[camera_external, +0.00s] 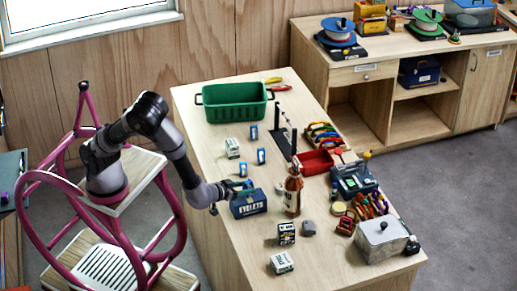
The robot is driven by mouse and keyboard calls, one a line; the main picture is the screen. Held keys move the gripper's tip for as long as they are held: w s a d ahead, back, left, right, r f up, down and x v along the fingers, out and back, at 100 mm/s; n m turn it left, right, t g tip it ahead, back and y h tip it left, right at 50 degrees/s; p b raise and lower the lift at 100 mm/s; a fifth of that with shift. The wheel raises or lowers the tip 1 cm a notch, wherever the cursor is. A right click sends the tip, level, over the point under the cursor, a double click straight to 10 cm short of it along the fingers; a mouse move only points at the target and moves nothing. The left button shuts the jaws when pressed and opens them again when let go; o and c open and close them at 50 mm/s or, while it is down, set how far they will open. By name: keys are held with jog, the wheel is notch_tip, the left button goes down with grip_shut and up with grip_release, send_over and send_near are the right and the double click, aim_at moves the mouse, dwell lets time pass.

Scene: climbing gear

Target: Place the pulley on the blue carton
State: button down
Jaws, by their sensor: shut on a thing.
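The blue carton (248,206), lettered "EYELETS", stands upright near the left edge of the long wooden table. My gripper (237,187) reaches in from the left, low over the carton's top. It is shut on a small bluish thing, which I take to be the pulley (246,184). The pulley is at the carton's top, partly hidden by the gripper. I cannot tell whether it touches the carton.
A brown bottle (293,194) stands close right of the carton. Small blue-and-white items (261,156) and a pale box (232,148) lie behind it. Small boxes (286,233) stand in front. A green crate (235,103) is at the back, a metal box (381,240) front right.

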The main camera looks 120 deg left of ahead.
jog(key=shift+f, duration=0.2)
jog(key=shift+f, duration=0.1)
jog(key=shift+c, duration=1.4)
grip_release()
